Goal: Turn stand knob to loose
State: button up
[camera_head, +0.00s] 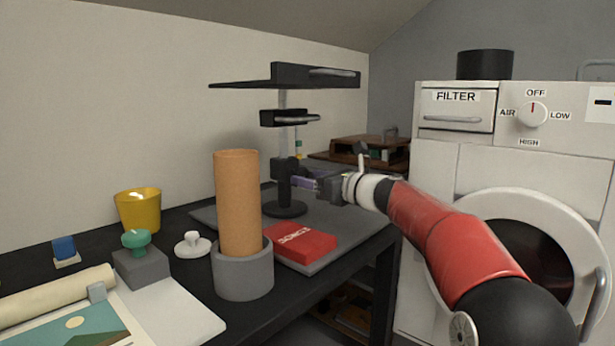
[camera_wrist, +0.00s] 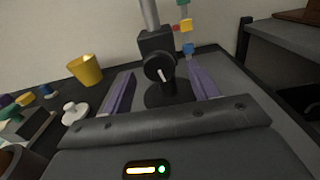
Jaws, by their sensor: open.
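The stand (camera_head: 283,110) is a grey post on a round black base, with dark arms at its upper part. In the wrist view its black round knob (camera_wrist: 160,68) with a white pointer line faces me from a dark block on the post. The pointer leans slightly off vertical. My gripper (camera_wrist: 160,88) is open, its two purple fingers spread to either side below the knob, apparently not touching it. In the head view my gripper (camera_head: 308,184) is just right of the stand's lower block, and the knob is hidden there.
A red box (camera_head: 304,243) lies on the grey mat in front of the stand. A cork cylinder (camera_head: 238,205) stands in a grey holder (camera_head: 243,275). A yellow cup (camera_head: 138,209) is at the left. A white machine (camera_head: 440,170) stands at the right.

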jog(key=shift+w+a, duration=0.4)
jog(key=shift+a, duration=0.15)
jog(key=c, duration=1)
